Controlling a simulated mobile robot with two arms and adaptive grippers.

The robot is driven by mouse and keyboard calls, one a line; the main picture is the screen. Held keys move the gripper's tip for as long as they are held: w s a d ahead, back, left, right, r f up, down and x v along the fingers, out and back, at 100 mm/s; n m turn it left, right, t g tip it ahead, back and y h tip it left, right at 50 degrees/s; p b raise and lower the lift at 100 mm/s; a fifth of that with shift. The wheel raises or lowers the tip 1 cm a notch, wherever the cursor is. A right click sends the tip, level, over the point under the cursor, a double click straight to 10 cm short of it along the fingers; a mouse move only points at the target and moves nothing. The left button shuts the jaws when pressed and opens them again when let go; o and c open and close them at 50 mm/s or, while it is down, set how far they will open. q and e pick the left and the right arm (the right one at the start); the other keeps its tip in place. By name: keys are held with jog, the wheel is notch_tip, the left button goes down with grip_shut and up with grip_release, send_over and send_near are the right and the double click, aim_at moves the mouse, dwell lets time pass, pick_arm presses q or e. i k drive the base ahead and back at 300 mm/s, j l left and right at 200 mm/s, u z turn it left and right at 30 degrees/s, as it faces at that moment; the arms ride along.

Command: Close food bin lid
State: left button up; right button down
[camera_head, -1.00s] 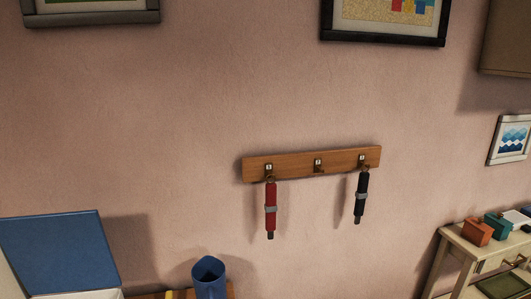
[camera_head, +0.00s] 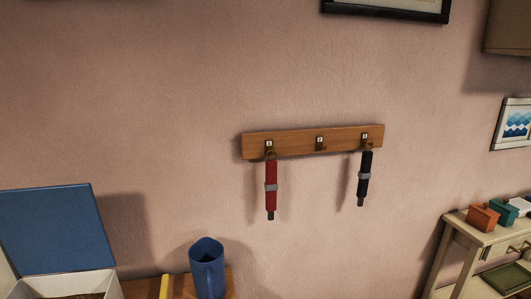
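The food bin (camera_head: 108,286) stands at the lower left of the head view, a white box cut off by the bottom edge of the picture. Its blue lid (camera_head: 55,230) is open and stands up at the back of the bin, leaning toward the wall. Some brown contents show inside the bin. Neither of my grippers is in view.
A cream side table (camera_head: 470,236) stands at the right.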

aim_at(52, 229)
jog(key=u, duration=1.35)
